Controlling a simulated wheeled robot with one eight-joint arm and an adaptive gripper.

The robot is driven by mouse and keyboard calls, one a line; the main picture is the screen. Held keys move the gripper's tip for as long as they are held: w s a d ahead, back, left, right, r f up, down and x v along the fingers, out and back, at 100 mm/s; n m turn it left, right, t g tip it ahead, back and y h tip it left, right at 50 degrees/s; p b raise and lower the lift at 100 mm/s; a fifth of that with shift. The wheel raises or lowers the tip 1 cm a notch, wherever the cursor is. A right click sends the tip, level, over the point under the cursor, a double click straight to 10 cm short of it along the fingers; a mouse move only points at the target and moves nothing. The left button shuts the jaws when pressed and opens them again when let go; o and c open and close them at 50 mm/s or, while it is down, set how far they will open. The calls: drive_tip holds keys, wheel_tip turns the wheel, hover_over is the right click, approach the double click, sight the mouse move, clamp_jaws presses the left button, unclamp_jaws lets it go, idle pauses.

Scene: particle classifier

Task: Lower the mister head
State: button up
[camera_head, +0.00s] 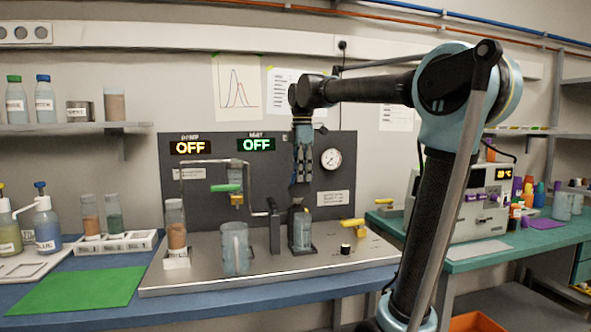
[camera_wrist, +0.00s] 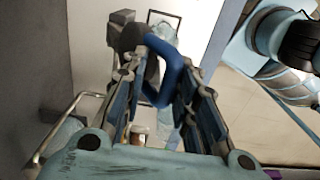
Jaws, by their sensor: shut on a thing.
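My gripper (camera_head: 300,180) points down in front of the dark back panel, above a clear container (camera_head: 302,230) on the metal deck. In the wrist view my gripper (camera_wrist: 169,72) has a blue loop handle (camera_wrist: 180,62) between its fingers and is shut on it. A dark rounded part (camera_wrist: 128,38) is beside the handle; I take these as belonging to the mister head. In the head view the handle is mostly hidden by the fingers. A dark part (camera_head: 296,204) shows just below the fingertips, at the top of the container; I cannot tell whether they touch.
A bent metal pipe with a green-handled valve (camera_head: 228,189) stands left of my gripper. A clear beaker (camera_head: 235,248) and a tube of brown particles (camera_head: 176,232) stand on the deck (camera_head: 205,275). A yellow lever (camera_head: 352,224) is at right. Both panel displays (camera_head: 256,144) read OFF.

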drive_tip(key=shift+o, duration=0.5)
drive_tip(key=shift+s+d+f, duration=0.2)
drive_tip(key=shift+s+f, duration=0.15)
drive_tip(key=shift+s, duration=0.15)
drive_tip(key=shift+s+d+f, duration=0.15)
drive_tip(key=shift+s+f, duration=0.2)
drive_tip(key=shift+s, duration=0.15)
drive_tip(key=shift+s+f, duration=0.1)
drive_tip(key=shift+s+d+f, duration=0.15)
drive_tip(key=shift+s+f, duration=0.3)
drive_tip(key=shift+s, duration=0.05)
drive_tip(key=shift+o, duration=0.4)
drive_tip(key=shift+s+f, duration=0.2)
drive_tip(key=shift+f, duration=0.05)
drive_tip(key=shift+d, duration=0.1)
drive_tip(key=shift+s+d+f, duration=0.15)
drive_tip(key=shift+s+f, duration=0.5)
drive_tip(key=shift+f, duration=0.2)
drive_tip(key=shift+s+f, duration=0.1)
